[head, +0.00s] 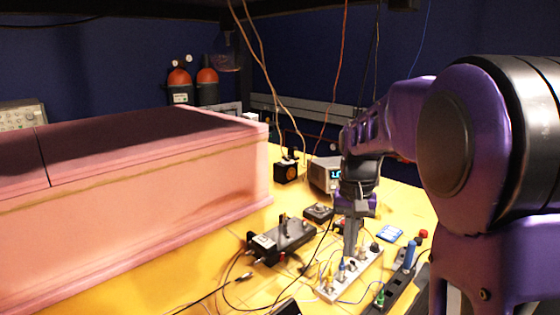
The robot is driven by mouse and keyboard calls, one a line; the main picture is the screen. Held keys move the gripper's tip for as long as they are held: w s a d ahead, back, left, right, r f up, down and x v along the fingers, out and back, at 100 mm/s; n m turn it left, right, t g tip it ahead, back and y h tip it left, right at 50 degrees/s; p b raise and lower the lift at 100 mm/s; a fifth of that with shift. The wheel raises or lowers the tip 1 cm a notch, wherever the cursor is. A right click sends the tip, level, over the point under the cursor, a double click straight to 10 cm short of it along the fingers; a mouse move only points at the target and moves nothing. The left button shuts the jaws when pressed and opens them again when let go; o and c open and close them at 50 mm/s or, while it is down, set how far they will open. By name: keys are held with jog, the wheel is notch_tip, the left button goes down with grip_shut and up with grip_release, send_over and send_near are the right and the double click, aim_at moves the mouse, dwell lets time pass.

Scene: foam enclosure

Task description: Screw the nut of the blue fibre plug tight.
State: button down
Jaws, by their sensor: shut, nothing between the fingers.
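A white connector strip (366,268) lies on the yellow table at the lower centre right, with several small plugs standing in it. A small blue plug (342,271) stands in its near half, beside a yellow one (330,281). A taller blue cylinder (409,254) stands on a black strip to the right; which is the fibre plug is not certain. The nut is too small to make out. My gripper (350,249) points down over the white strip, shut and empty, close to the small blue plug. Whether it touches anything cannot be told.
A long pink foam enclosure (150,215) fills the left. A black box (282,241) with cables stands left of the strip. A small display unit (325,174) stands behind. A black strip (405,285) with a green plug (380,298) is at the right. Thin cables cross the table.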

notch_tip(320, 180, down, 6)
jog(key=b, duration=0.4)
jog(key=shift+r, duration=0.15)
jog(key=shift+f, duration=0.6)
jog(key=shift+w+a+p, duration=0.1)
jog(key=shift+w+p, duration=0.3)
jog(key=shift+w, duration=0.1)
jog(key=shift+w+a+r+p, duration=0.15)
jog(key=shift+a+p, duration=0.45)
jog(key=shift+p, duration=0.85)
jog(key=shift+a, duration=0.1)
dwell(0.4)
jog(key=shift+s+a, duration=0.1)
jog(key=shift+s, duration=0.1)
notch_tip(320, 180, up, 6)
jog(key=p, duration=0.5)
jog(key=shift+s, duration=0.1)
